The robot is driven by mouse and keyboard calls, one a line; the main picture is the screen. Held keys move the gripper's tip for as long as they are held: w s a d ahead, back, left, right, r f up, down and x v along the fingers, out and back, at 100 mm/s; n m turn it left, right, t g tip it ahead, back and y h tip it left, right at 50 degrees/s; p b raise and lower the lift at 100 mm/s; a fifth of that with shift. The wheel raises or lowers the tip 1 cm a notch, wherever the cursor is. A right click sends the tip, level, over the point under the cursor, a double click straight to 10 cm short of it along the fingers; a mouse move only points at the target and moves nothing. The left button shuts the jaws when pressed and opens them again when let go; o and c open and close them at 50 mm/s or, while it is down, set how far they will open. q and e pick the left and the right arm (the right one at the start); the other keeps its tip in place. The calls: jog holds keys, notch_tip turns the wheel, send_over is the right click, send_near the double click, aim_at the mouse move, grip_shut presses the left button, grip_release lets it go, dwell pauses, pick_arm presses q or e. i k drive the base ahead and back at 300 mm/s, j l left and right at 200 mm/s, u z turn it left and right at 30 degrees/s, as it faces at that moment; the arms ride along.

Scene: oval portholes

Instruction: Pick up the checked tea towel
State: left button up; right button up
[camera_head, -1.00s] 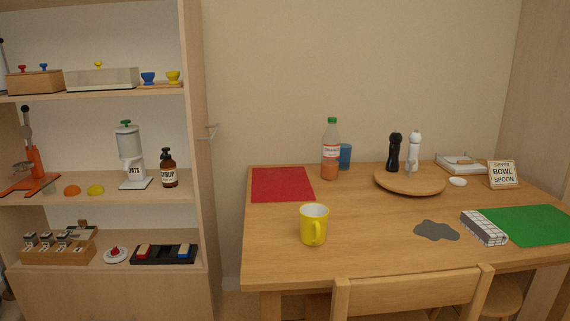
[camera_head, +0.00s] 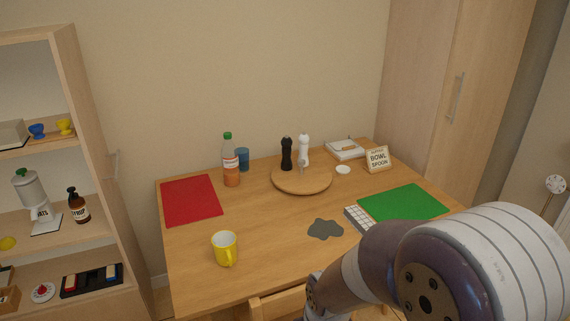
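The checked tea towel (camera_head: 358,218) is a folded white cloth with dark grid lines. It lies on the table at the near left edge of the green mat (camera_head: 404,203). My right arm comes in from the lower right and hides the towel's near end. My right gripper is not visible. My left gripper is out of the picture.
A grey puddle-shaped patch (camera_head: 325,229) lies left of the towel. A yellow mug (camera_head: 225,248) stands at the table's near left. A chair (camera_head: 277,303) stands in front.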

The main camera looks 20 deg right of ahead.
aim_at(359, 219)
jog(key=z, duration=1.2)
